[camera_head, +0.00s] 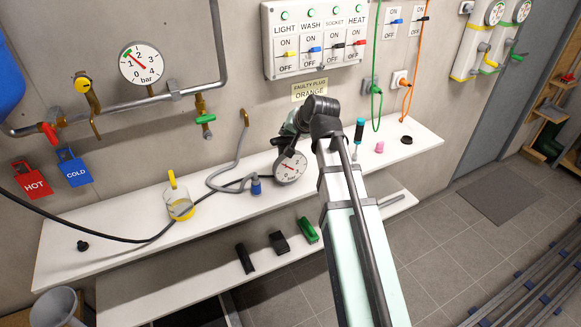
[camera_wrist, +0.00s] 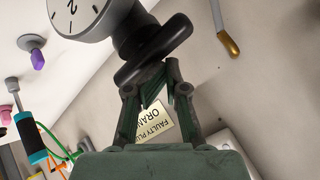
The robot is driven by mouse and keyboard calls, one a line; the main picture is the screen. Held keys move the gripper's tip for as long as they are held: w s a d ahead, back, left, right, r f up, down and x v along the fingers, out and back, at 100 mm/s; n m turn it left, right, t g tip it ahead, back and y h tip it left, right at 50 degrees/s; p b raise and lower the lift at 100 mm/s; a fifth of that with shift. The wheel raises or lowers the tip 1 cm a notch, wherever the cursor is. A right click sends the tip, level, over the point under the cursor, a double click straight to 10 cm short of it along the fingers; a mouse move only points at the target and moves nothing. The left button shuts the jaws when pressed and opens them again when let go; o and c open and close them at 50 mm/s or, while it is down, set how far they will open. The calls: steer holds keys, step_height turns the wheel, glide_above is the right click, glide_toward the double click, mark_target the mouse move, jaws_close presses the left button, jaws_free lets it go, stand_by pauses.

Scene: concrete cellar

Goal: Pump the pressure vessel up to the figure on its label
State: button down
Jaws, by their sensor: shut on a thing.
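In the wrist view the gauge (camera_wrist: 78,12) joins a black part (camera_wrist: 152,48). My gripper (camera_wrist: 155,85) is shut on that black part, with green fingers on either side of it. A black hose (camera_head: 130,240) runs along the bench towards the gauge. My arm hides part of the bench.
A larger wall gauge (camera_head: 141,64) and a switch panel (camera_head: 314,38) are above the bench (camera_head: 120,223).

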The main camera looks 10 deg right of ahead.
steer(key=shift+s+a+f, duration=0.15)
steer(key=shift+s+f, duration=0.1)
steer(key=shift+f, duration=0.2)
steer(key=shift+s+f, duration=0.2)
steer(key=shift+f, duration=0.35)
steer(key=shift+a, duration=0.1)
stand_by(0.3)
steer(key=shift+w+a+r+p, duration=0.1)
steer(key=shift+r+p, duration=0.25)
steer(key=shift+r, duration=0.15)
steer(key=shift+w+a+r+p, duration=0.1)
steer(key=shift+r+p, duration=0.2)
steer(key=shift+r, duration=0.2)
steer(key=shift+w+d+r+p, duration=0.1)
steer(key=shift+r+p, duration=0.6)
steer(key=shift+r, duration=0.4)
steer(key=shift+w+d+r+p, duration=0.1)
steer(key=shift+r+p, duration=0.55)
steer(key=shift+r, duration=0.55)
